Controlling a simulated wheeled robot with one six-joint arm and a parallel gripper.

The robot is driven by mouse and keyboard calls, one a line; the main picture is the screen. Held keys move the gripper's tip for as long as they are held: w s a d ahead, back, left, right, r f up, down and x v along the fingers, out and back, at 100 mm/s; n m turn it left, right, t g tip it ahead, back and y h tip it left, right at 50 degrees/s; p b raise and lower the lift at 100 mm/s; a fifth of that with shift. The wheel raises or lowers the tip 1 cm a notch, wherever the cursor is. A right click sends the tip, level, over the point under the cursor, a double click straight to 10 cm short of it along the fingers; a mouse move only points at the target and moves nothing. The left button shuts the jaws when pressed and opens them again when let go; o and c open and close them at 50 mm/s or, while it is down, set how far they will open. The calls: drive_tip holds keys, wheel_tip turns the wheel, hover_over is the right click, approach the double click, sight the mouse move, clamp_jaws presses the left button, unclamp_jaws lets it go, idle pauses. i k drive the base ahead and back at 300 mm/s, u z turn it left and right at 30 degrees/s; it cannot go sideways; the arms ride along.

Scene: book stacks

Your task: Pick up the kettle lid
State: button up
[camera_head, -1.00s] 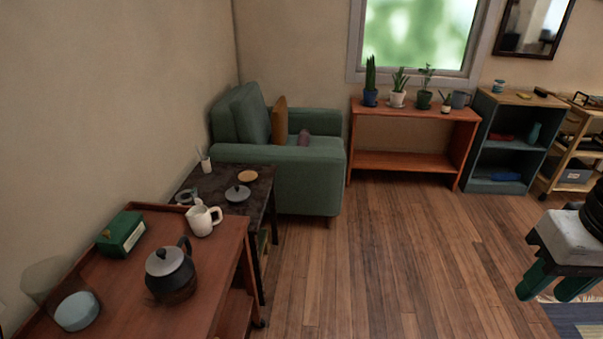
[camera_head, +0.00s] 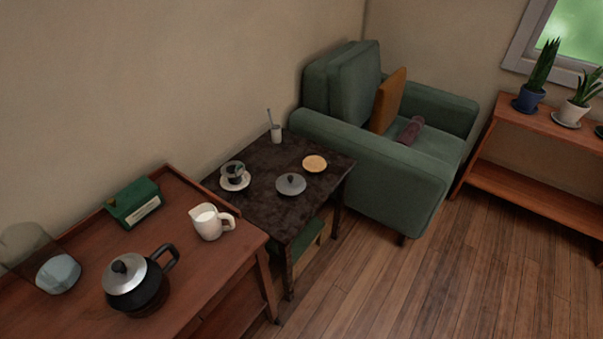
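A black kettle (camera_head: 150,296) stands on the reddish wooden table at the lower left. A silver lid with a black knob (camera_head: 125,278) sits on top of it, and its handle points right. A separate round grey lid with a small knob (camera_head: 291,185) lies flat on the dark side table. I cannot tell for sure which of the two is the kettle lid the task names. My gripper is not in view now.
The wooden table (camera_head: 195,284) also bears a white jug (camera_head: 208,224), a green box (camera_head: 134,203) and a pale blue round item (camera_head: 58,274). The dark side table (camera_head: 258,205) holds a cup on a saucer (camera_head: 235,177), a tan disc (camera_head: 315,163) and a white holder (camera_head: 276,134). A green armchair (camera_head: 400,190) stands beyond; floor is clear at lower right.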

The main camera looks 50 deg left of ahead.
sight(289, 185)
drive_tip(key=u, duration=0.4)
drive_tip(key=i, duration=0.8)
drive_tip(key=u, duration=1.3)
drive_tip(key=i, duration=0.55)
drive_tip(key=u, duration=0.45)
